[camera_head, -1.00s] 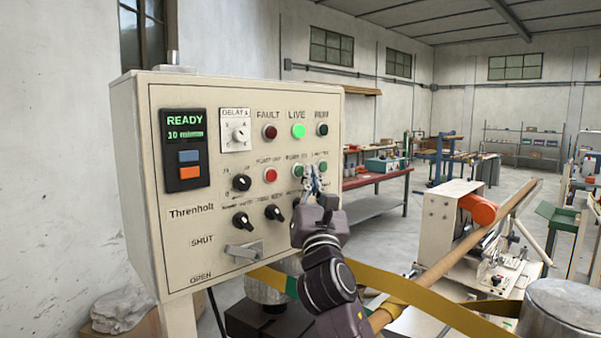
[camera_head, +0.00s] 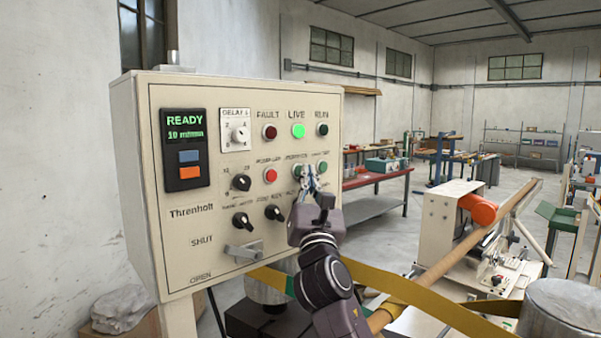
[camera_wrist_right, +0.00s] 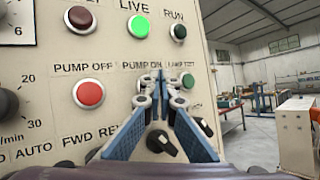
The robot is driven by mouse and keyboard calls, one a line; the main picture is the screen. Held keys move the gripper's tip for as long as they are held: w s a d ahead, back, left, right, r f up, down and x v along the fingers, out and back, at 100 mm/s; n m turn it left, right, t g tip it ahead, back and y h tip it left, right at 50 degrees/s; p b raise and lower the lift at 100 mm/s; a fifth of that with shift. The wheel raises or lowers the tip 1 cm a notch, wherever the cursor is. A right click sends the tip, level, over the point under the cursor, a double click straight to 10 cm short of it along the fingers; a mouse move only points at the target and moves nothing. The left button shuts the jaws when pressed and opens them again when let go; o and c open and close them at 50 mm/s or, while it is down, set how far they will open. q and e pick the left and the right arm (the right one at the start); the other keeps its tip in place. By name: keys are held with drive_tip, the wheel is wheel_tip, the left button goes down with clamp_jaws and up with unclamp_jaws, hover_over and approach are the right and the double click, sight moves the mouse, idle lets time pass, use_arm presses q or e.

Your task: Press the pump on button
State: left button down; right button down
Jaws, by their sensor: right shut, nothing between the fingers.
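The control panel (camera_head: 222,120) shows a lit READY display. The green pump on button (camera_head: 298,170) sits between the red pump off button (camera_head: 270,175) and the green lamp test button (camera_head: 322,167). My right gripper (camera_head: 309,178) is shut and empty, with its fingertips over the panel just right of and below the pump on button, partly covering it. In the right wrist view, the blue fingers (camera_wrist_right: 160,85) stand in front of the panel, between the pump on and lamp test buttons. Whether the tips touch the panel I cannot tell. My left gripper is not in view.
Above the button row are the dark red fault lamp (camera_head: 270,132), the lit green live lamp (camera_head: 298,131) and the dark run lamp (camera_head: 322,130). Several black knobs (camera_head: 241,182) lie below. A winding machine (camera_head: 450,225) with a yellow belt (camera_head: 425,305) stands at right.

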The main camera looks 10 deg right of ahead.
drive_tip(key=shift+w+a, duration=0.25)
drive_tip(key=shift+w, duration=0.15)
idle(0.5)
drive_tip(key=shift+s, duration=0.1)
drive_tip(key=shift+s+d+p, duration=0.5)
drive_tip(key=shift+s, duration=0.1)
idle(0.3)
drive_tip(key=s+d+p, duration=0.1)
drive_tip(key=s+p, duration=0.1)
drive_tip(key=s+d+p, duration=0.1)
drive_tip(key=s, duration=0.1)
drive_tip(key=shift+d, duration=0.35)
idle(0.4)
